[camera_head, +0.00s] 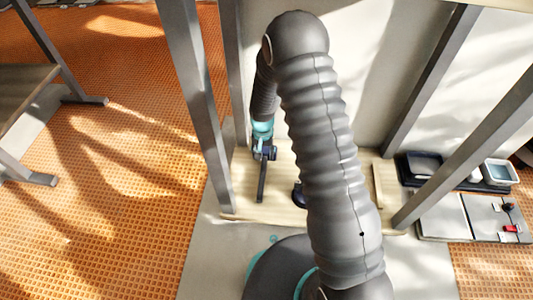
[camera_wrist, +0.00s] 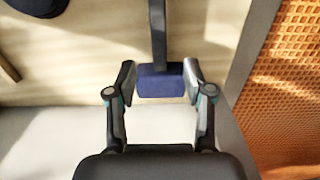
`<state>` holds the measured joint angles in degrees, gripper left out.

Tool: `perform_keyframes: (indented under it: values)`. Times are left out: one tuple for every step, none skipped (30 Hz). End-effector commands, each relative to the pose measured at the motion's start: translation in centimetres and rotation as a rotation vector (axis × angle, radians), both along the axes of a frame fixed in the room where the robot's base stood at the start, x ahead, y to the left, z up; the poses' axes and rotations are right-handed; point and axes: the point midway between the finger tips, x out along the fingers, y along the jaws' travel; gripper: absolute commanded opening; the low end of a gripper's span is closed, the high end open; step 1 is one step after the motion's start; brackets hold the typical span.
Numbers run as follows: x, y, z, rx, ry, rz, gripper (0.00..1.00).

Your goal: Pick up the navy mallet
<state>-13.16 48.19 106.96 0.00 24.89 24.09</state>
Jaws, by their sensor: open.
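The navy mallet lies on a pale wooden board. In the wrist view its navy head (camera_wrist: 160,84) sits between the two fingers of my gripper (camera_wrist: 159,76), and its dark handle (camera_wrist: 157,30) runs away towards the top edge. The fingers stand open on both sides of the head, with a narrow gap visible at each side. In the head view my gripper (camera_head: 265,151) is above the board's left part, and the mallet's dark handle (camera_head: 262,185) points towards the front edge. The head is mostly hidden there by the gripper.
A dark navy round object (camera_wrist: 38,5) lies on the board (camera_wrist: 90,75), partly hidden by my arm in the head view. Grey posts (camera_head: 200,105) frame the board. A black tray (camera_head: 408,177), a bin (camera_head: 499,172) and tiles (camera_head: 440,216) are at right.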

Motion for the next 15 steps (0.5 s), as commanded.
perform_keyframes:
  values:
    - [-0.1, 0.1, -1.2, 0.000, 0.003, 0.002, 0.52]
    - [-0.1, 0.1, -1.7, -0.001, 0.002, 0.003, 0.52]
    - [-0.1, 0.1, -2.3, -0.001, 0.002, 0.003, 0.52]
    - [-0.1, 0.2, -2.8, -0.001, 0.001, 0.003, 0.52]
    - [0.0, 0.1, -3.2, 0.000, 0.001, 0.003, 0.52]
    - [0.0, 0.1, -3.6, -0.001, 0.001, 0.002, 0.52]
    - [-0.1, 0.1, -3.9, -0.001, 0.002, 0.002, 0.52]
    - [0.0, 0.1, -4.1, -0.001, 0.001, 0.002, 0.52]
    - [0.0, 0.1, -4.3, 0.000, 0.001, 0.001, 0.52]
    - [0.0, 0.0, -4.5, 0.000, 0.000, 0.001, 0.52]
    - [0.0, 0.0, -4.5, 0.000, -0.001, 0.001, 0.52]
    - [0.0, 0.0, -4.7, 0.000, -0.001, 0.000, 0.52]
    - [0.1, 0.0, -4.8, 0.000, -0.001, 0.000, 0.52]
    - [0.1, -0.1, -4.9, 0.000, -0.001, 0.000, 0.52]
    - [0.1, -0.1, -5.2, 0.000, 0.000, -0.001, 0.52]
